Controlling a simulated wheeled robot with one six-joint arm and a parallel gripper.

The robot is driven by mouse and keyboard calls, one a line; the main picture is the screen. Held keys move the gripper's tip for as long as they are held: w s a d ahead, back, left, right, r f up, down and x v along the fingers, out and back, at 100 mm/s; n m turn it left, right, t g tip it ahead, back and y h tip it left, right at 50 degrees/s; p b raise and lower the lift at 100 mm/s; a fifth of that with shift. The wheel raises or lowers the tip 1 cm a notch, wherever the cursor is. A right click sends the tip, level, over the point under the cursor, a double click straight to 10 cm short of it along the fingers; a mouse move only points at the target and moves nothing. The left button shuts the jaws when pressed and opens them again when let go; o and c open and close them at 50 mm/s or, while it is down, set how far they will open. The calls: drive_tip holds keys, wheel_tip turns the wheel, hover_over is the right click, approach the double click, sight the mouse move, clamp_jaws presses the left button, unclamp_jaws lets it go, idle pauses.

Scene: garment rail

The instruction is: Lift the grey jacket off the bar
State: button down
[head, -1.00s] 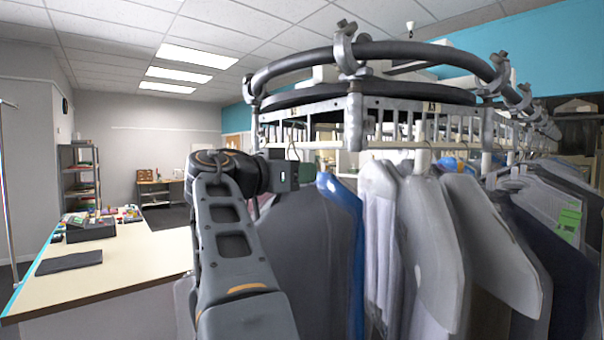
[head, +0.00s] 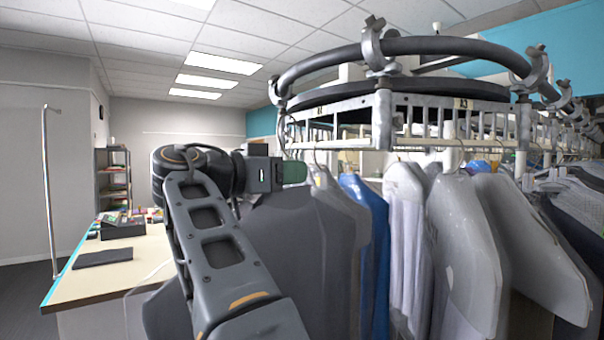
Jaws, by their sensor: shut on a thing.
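The grey jacket (head: 285,245) hangs dark and upright at the left end of the row of garments, partly behind my arm. My gripper (head: 294,172) is at the jacket's top, below the bar (head: 350,112). It is shut at the jacket's hanger; the fingertips and the exact grip are too small to make out. Another grey garment (head: 340,225) shows just right of and behind the jacket, with a hanger hook above it. I cannot tell whether the jacket's own hook touches the bar.
A blue garment (head: 374,240) and several white and grey ones (head: 468,240) hang close on the right. A curved dark rail (head: 440,47) runs above. A thin upright pole (head: 47,190) is at far left.

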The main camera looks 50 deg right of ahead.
drive_tip(key=v, duration=1.1)
drive_tip(key=shift+p, duration=0.4)
